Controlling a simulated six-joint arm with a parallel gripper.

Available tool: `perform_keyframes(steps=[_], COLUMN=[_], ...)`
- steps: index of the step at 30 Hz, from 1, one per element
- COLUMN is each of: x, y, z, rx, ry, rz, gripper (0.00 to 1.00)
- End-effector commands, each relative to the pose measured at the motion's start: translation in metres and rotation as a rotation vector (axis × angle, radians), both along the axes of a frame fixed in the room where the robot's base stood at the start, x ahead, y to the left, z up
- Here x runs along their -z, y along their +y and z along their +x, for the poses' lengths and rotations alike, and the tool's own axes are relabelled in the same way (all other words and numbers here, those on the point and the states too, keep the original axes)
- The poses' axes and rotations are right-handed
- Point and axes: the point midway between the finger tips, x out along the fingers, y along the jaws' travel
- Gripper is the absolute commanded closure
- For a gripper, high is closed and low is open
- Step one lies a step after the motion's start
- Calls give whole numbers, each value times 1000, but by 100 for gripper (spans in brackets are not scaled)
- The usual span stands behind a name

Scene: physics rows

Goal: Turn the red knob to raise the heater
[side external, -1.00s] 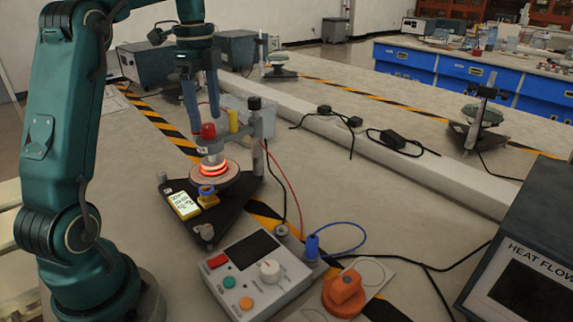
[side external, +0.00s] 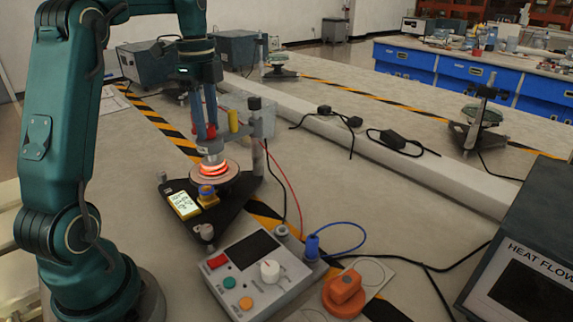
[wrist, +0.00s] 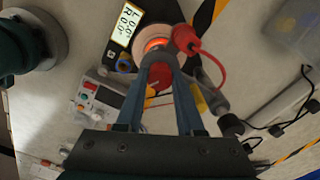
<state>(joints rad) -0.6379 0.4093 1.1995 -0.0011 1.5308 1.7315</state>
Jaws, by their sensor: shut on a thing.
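The red knob (wrist: 160,79) sits on top of the heater stand and shows between my fingers in the wrist view. In the side view my fingers mostly cover it. My gripper (side external: 206,135) points down from above and is shut on the knob; it also shows in the wrist view (wrist: 160,66). Below the knob is the heater, a glowing orange coil (side external: 213,168) over a round pale plate (side external: 229,181) on a dark triangular base (side external: 236,212). A small lit display (side external: 184,204) stands beside the plate.
A grey control box (side external: 257,270) with buttons and a white dial stands in front. An orange knob-like object (side external: 344,293) is to its right. A red plug (wrist: 184,38) with a red cable and a yellow post (side external: 233,121) are close to my fingers.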

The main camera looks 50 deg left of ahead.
Motion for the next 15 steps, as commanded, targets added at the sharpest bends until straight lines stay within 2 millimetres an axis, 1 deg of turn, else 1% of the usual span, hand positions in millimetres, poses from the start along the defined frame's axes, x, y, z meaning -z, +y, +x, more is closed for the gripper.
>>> perform_keyframes(steps=[8,15], x=[0,0], y=[0,0], z=[0,0], rx=[-71,-243], ry=[1,2], rz=[0,-1], gripper=[100,100])
